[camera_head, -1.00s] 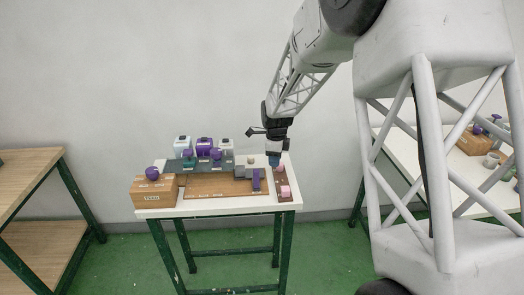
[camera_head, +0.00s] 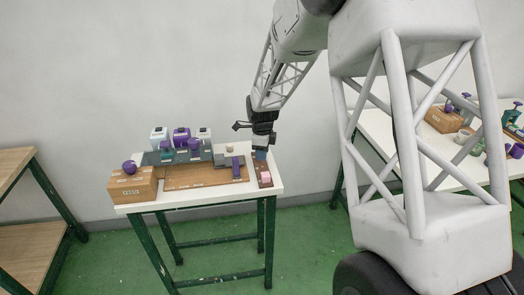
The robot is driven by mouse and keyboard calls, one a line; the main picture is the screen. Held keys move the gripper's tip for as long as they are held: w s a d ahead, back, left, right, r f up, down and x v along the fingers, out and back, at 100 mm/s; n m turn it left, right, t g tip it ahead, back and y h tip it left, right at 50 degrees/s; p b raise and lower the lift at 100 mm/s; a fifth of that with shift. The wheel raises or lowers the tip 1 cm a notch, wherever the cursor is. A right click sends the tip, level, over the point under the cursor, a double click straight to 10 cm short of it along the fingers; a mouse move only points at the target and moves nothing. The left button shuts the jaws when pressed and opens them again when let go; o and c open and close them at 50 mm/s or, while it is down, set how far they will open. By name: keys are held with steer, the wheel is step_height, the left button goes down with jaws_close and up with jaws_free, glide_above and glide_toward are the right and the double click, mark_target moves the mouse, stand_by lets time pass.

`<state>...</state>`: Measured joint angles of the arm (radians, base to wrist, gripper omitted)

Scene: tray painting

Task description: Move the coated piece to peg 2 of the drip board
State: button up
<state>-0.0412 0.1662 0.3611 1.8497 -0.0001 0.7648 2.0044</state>
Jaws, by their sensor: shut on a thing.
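My gripper (camera_head: 261,147) points down over the right end of the white table, shut on a small blue piece (camera_head: 260,155). The fingers are small and partly hidden. The blue piece is over the far part of a narrow dark brown board (camera_head: 266,184), which looks like the drip board. I cannot tell whether they touch. A pink piece (camera_head: 265,177) sits on the near part of this board. Any peg under the blue piece is hidden, and peg numbers are not readable.
A brown board (camera_head: 205,178) with a purple item (camera_head: 236,170) lies left of the dark board. A grey cylinder (camera_head: 229,148) stands behind. Purple- and teal-topped items and white containers (camera_head: 160,135) are at the back left. A brown box (camera_head: 132,187) holds a purple-topped piece.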

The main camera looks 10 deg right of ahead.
mark_target(262, 166)
steer(key=shift+f, duration=1.9)
steer(key=shift+f, duration=0.65)
stand_by(0.8)
steer(key=o, duration=1)
steer(key=c, duration=0.3)
steer(key=shift+r, duration=0.15)
steer(key=shift+c, duration=0.2)
steer(key=shift+r, duration=2.9)
steer(key=shift+r, duration=3.9)
